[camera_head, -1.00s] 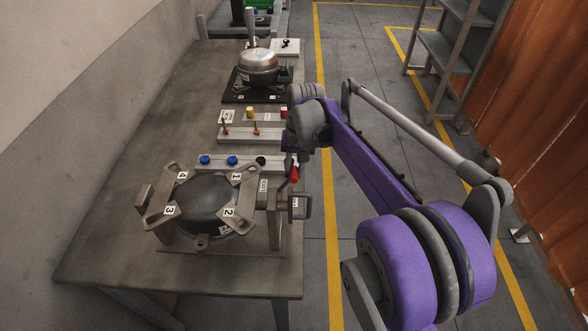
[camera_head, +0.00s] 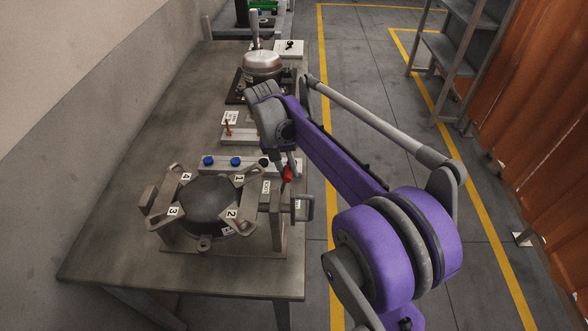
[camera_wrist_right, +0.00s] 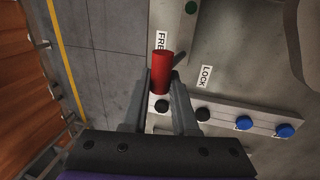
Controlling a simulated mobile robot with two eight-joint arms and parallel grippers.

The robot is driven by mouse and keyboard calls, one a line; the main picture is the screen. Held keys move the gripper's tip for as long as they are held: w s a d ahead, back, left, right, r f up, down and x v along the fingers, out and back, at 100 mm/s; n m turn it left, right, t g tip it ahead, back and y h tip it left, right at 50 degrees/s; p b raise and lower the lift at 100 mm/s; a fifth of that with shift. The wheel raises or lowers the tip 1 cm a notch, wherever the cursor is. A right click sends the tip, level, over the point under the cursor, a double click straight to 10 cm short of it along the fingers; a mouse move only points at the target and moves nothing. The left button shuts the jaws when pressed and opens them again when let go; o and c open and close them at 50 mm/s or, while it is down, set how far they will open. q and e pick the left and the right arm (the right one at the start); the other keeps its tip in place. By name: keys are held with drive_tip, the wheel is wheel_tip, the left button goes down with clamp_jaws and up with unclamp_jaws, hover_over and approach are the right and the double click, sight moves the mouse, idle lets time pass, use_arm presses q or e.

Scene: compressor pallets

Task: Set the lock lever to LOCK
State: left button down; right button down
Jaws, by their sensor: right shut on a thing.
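The lock lever has a red handle (camera_head: 288,174) and stands on the right side of the clamping fixture (camera_head: 278,238). In the right wrist view the red handle (camera_wrist_right: 162,66) sits between the two fingers of my right gripper (camera_wrist_right: 161,88), which is shut on it. The LOCK label (camera_wrist_right: 205,76) is to the right of the handle. The FREE label (camera_wrist_right: 161,40) is partly covered by the handle. My left gripper is not in view.
A dark round compressor shell (camera_head: 208,204) sits in the fixture under numbered clamp arms. Behind it is a rail (camera_head: 222,167) with blue and black knobs, close to my right gripper. A second compressor (camera_head: 262,66) stands farther back. Floor right of the table is open.

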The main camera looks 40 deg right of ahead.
drive_tip(key=shift+w+a+h, duration=0.3)
drive_tip(key=shift+a, duration=0.15)
drive_tip(key=shift+w+a+f, duration=0.2)
drive_tip(key=shift+w+a, duration=0.55)
drive_tip(key=shift+a, duration=0.15)
drive_tip(key=shift+w+a+f, duration=0.2)
drive_tip(key=shift+w+a, duration=0.55)
drive_tip(key=shift+a, duration=0.15)
drive_tip(key=c, duration=0.7)
unclamp_jaws()
drive_tip(key=shift+w, duration=0.1)
